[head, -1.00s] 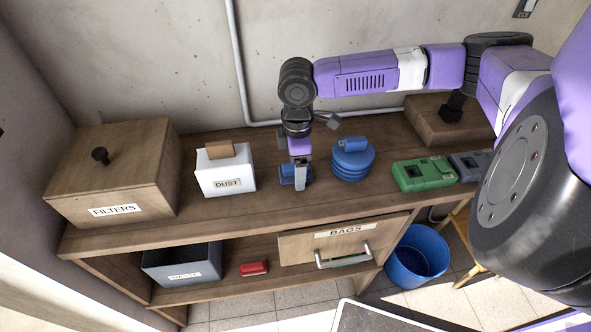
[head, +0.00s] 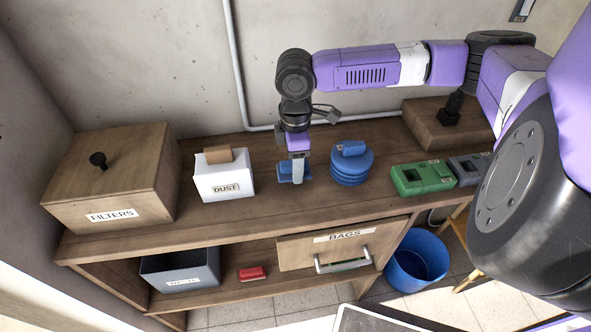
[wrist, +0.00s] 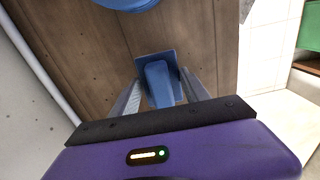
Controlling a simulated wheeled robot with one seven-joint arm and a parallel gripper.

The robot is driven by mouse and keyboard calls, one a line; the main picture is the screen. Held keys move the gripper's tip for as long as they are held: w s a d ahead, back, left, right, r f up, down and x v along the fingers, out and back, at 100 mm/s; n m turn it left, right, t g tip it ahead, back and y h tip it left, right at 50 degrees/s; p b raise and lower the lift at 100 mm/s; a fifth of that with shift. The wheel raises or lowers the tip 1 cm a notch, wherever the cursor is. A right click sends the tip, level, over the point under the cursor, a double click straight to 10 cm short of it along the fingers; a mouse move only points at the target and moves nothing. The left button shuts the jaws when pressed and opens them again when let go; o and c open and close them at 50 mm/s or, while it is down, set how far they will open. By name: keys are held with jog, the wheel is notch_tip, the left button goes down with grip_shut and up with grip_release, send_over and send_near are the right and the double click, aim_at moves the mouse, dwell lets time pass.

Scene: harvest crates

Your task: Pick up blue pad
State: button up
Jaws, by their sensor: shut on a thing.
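The blue pad (head: 286,172) is on the shelf top between the white DUST box and the round blue container, partly hidden by my gripper in the head view. My gripper (head: 297,175) points down and is shut on the pad. In the wrist view, the pad (wrist: 158,82) shows a flat blue plate with a raised blue grip, and the two grey fingers (wrist: 160,92) stand on either side of that grip. I cannot tell whether the pad touches the wood or is slightly above it.
The DUST box (head: 223,177) is left of the pad, the ribbed blue container (head: 351,168) close on its right. A wooden FILTERS box (head: 112,185) stands farther left. Green (head: 422,178) and grey units are at right. Below are a BAGS drawer (head: 342,245), grey bin, red object and blue bucket (head: 416,262).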

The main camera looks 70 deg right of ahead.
notch_tip(320, 180, up, 17)
jog(key=shift+r+b, duration=0.2)
jog(key=shift+b, duration=0.15)
